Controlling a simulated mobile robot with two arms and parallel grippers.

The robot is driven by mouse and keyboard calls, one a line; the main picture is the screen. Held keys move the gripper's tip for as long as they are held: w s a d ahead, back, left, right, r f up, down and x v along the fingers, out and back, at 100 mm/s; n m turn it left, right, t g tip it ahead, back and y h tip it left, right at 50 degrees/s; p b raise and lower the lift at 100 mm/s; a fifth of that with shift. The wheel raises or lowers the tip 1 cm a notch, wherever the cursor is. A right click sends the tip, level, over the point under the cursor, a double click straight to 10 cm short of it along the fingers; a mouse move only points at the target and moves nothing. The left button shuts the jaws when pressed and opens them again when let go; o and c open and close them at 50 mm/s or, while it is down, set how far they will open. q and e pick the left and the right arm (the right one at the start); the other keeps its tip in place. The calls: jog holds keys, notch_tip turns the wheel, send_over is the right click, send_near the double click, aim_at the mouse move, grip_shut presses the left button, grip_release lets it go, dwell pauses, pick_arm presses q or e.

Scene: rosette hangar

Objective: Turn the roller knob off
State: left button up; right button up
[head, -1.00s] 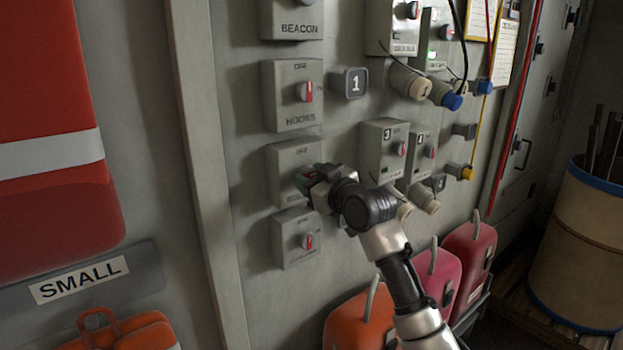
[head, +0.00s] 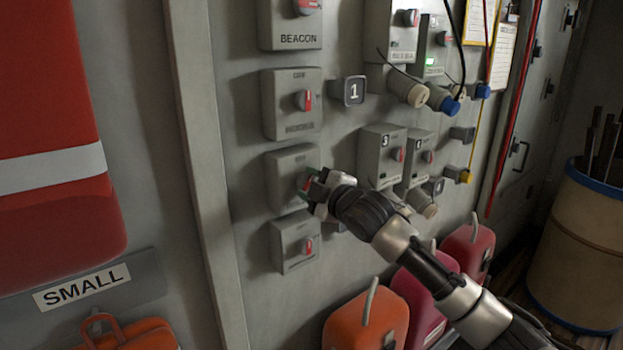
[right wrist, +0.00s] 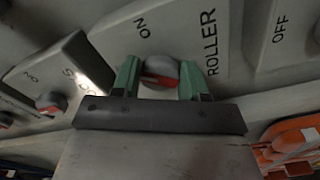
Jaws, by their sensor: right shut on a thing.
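The roller knob (right wrist: 160,75) is a round grey knob with a red pointer bar, on a grey box lettered ROLLER in the right wrist view. ON is printed beside it; I see no OFF on this part of the box. My right gripper (right wrist: 161,82) has its two green fingers on either side of the knob, shut on it. In the head view the roller box (head: 283,172) is third down in the left column, and my right gripper (head: 308,183) covers most of its knob and lettering. My left gripper is not in view.
A similar knob box (head: 283,120) sits directly above and another (head: 289,255) directly below. Boxes with plugs (head: 380,165) are close on the right. Orange (head: 365,325) and red cases stand below. A barrel (head: 585,245) is at far right.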

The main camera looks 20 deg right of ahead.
jog(key=n+p, duration=0.3)
jog(key=n, duration=0.1)
jog(key=shift+r, duration=0.2)
jog(key=shift+f+n+p, duration=0.1)
jog(key=shift+n+p, duration=0.7)
jog(key=shift+n, duration=0.9)
jog(key=o, duration=0.9)
